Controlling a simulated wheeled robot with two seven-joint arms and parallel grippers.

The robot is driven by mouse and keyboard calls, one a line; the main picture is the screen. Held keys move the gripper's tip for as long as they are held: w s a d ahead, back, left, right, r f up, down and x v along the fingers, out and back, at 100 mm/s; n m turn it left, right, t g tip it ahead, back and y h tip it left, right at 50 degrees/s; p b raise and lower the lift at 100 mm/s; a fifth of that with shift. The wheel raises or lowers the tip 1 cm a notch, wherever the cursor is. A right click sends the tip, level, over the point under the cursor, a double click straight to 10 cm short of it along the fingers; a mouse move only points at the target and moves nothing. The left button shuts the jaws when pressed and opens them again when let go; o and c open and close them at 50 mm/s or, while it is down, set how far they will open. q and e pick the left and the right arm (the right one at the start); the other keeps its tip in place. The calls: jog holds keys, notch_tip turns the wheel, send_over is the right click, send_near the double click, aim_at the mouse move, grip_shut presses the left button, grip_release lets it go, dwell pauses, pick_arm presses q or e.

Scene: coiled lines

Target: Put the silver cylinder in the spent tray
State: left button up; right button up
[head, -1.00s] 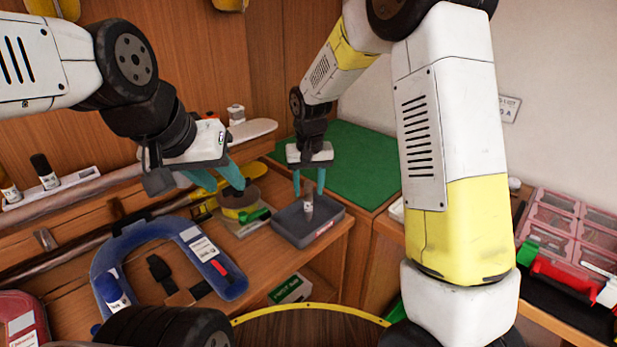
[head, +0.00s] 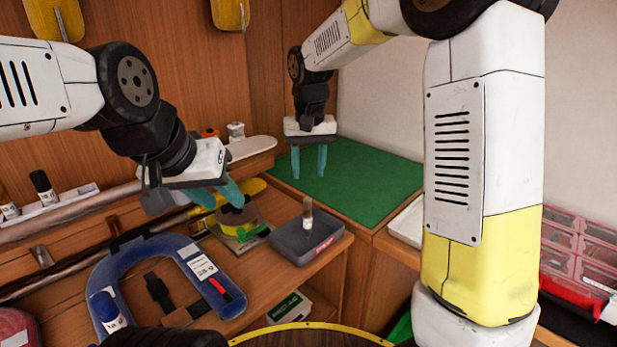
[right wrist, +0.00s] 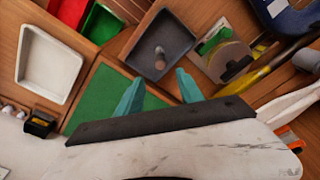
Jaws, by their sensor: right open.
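The silver cylinder (head: 307,214) stands upright inside the dark grey tray (head: 283,252), which has a red label on its front. The right wrist view also shows the cylinder (right wrist: 159,59) in the tray (right wrist: 178,32), apart from the fingers. My right gripper (head: 309,174) is open and empty, above and behind the tray, in front of the green mat. Its teal fingers also show in the right wrist view (right wrist: 160,94). My left gripper (head: 219,196) hangs over the bench left of the tray, its fingers apart with nothing seen between them.
A blue horseshoe-shaped collar (head: 120,262) lies at the front left. The green mat (head: 375,185) is clear. A white tray (head: 408,222) is at right, and pink bins (head: 580,235) stand further right.

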jog(key=s+d+r+t+y, duration=0.1)
jog(key=s+d+r+t, duration=0.1)
jog(key=s+d+r, duration=0.6)
jog(key=s+d+f+m+t+y, duration=0.1)
jog(key=s+d, duration=0.5)
jog(key=s, duration=0.8)
jog(key=shift+s+f+t, duration=0.2)
jog(key=shift+s+t, duration=0.15)
jog(key=shift+t, duration=0.55)
jog(key=shift+c, duration=0.8)
jog(key=shift+s+a, duration=0.1)
jog(key=shift+a, duration=0.05)
